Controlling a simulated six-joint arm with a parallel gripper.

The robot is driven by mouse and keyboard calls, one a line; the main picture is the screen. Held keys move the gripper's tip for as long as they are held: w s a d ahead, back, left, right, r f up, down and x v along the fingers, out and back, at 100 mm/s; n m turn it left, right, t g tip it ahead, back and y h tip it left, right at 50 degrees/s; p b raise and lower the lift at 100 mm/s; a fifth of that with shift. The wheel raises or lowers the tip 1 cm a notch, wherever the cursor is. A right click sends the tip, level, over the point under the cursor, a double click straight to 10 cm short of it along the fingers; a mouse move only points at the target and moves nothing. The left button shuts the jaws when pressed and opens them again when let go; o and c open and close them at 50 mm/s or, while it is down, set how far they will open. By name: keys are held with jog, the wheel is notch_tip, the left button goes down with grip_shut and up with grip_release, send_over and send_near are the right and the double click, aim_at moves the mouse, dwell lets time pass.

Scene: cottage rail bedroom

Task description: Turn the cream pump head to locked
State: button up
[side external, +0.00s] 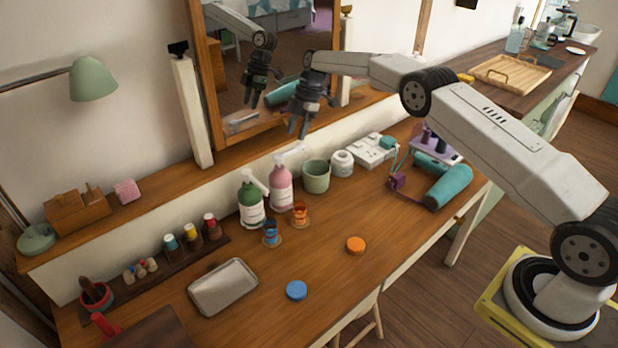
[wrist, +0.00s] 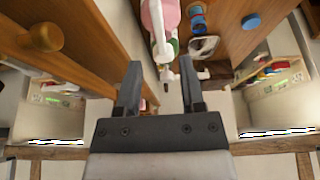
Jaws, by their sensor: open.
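A pink pump bottle (side external: 281,192) and a green pump bottle (side external: 250,206) stand upright side by side on the wooden table. Each has a pale pump head: the pink bottle's head (side external: 284,157) and the green bottle's head (side external: 257,181). I cannot tell by shade which is the cream one. My gripper (side external: 298,133) is open and empty, pointing down above the pink bottle, apart from it. In the wrist view, the pink bottle (wrist: 154,12) and its pale head (wrist: 162,48) show beyond the gap between my fingers (wrist: 160,64). The green bottle is mostly hidden there.
A green cup (side external: 316,175) and white jar (side external: 342,163) stand right of the bottles. Blue (side external: 272,234) and orange (side external: 300,216) small items stand in front. A mirror (side external: 270,75) rises behind. The table front is mostly clear, with a blue disc (side external: 296,290) and orange disc (side external: 356,245).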

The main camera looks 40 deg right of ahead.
jog(key=shift+v, duration=1.8)
jog(key=shift+r, duration=0.1)
jog(key=s+a+m+t+h, duration=0.1)
jog(key=s+m, duration=0.8)
jog(key=s, duration=0.9)
jog(key=s+a+m+t+h, duration=0.1)
jog(key=s+a+m+h, duration=0.2)
jog(key=s+m, duration=0.6)
jog(key=s+a, duration=0.1)
jog(key=s, duration=0.8)
jog(key=shift+t, duration=0.3)
jog(key=shift+w, duration=0.1)
